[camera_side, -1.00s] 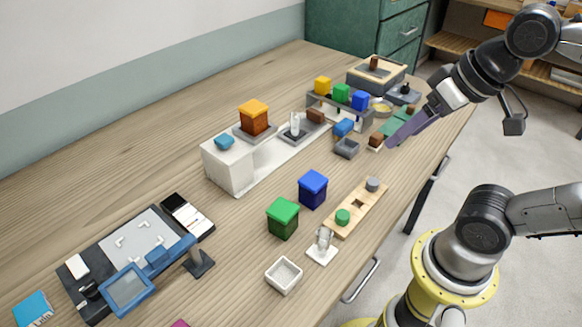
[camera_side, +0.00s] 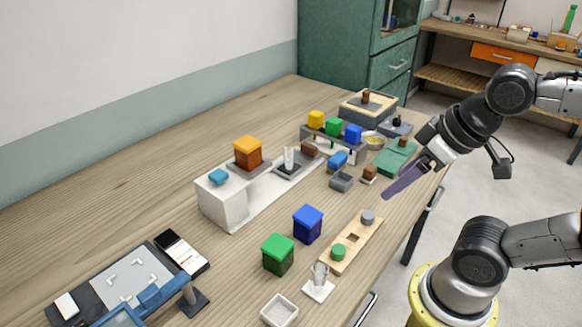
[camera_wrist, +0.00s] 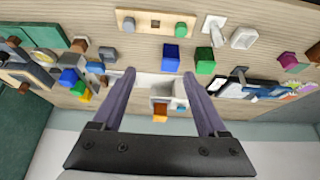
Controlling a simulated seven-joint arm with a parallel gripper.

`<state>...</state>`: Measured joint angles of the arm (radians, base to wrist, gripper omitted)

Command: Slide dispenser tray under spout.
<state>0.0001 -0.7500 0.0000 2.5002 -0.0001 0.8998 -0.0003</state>
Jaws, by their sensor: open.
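A small open grey tray (camera_side: 341,181) sits on the table, just in front of a blue spout-like piece (camera_side: 337,160); I cannot tell for sure that these are the dispenser tray and spout. The tray also shows left of my fingers in the wrist view (camera_wrist: 109,55). Behind them a grey rack carries a yellow block (camera_side: 316,118), a green block (camera_side: 333,127) and a blue block (camera_side: 353,133). My gripper (camera_side: 388,195) is above the table's front part, right of the tray and apart from it. Its long purple fingers (camera_wrist: 159,74) are open with nothing between them.
A brown block (camera_side: 370,172) stands between tray and gripper. A wooden board (camera_side: 352,240) with pegs, a blue box (camera_side: 308,223) and a green box (camera_side: 278,254) lie nearer. A long white fixture (camera_side: 222,204) bears an orange box (camera_side: 248,151). Bare wood lies behind it.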

